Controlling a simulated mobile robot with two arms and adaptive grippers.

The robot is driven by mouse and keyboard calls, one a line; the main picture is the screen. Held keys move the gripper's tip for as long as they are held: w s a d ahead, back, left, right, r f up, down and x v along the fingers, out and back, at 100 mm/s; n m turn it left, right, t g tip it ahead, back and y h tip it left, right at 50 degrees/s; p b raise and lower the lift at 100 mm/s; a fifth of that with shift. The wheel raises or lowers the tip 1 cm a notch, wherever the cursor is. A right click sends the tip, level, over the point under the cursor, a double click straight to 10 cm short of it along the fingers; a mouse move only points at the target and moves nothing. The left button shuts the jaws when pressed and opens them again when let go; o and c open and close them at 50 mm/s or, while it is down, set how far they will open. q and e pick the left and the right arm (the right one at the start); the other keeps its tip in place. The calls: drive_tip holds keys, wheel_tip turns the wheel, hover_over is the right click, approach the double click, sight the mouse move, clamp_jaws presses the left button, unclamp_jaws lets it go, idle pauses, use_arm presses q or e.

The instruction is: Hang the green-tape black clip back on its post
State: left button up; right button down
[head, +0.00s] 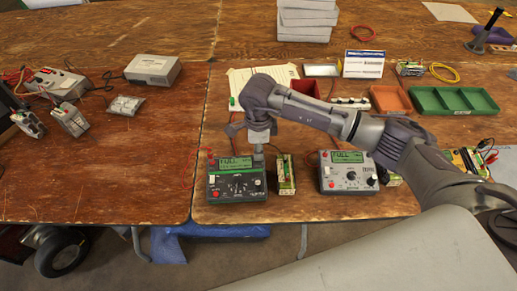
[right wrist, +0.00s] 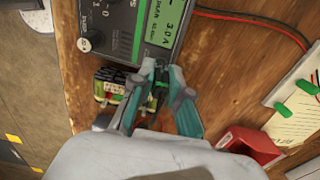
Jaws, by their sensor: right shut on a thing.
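My right gripper (head: 258,151) is low over the upper right corner of the left charger (head: 237,185), whose screen reads FULL. In the right wrist view the fingers (right wrist: 160,78) are shut on a small dark piece with green tape, which looks like the green-tape black clip (right wrist: 152,102). The fingers hide much of it. The grip is right beside the charger's edge (right wrist: 128,30) and close to a battery pack (right wrist: 108,85). I cannot make out the post or whether the clip touches it. My left gripper is not in view.
A second charger (head: 347,172) stands to the right, with a battery pack (head: 284,175) between the two. A red bin (right wrist: 250,145) and a paper sheet with green clips (right wrist: 295,122) lie nearby. A green tray (head: 454,101) is farther right. The left table's front is clear.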

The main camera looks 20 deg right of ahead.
idle(0.6)
drive_tip(key=c, duration=1.1)
unclamp_jaws()
drive_tip(key=shift+o, duration=0.4)
drive_tip(key=shift+o, duration=0.8)
drive_tip(key=shift+r+p, duration=1.8)
drive_tip(key=shift+r, duration=1.95)
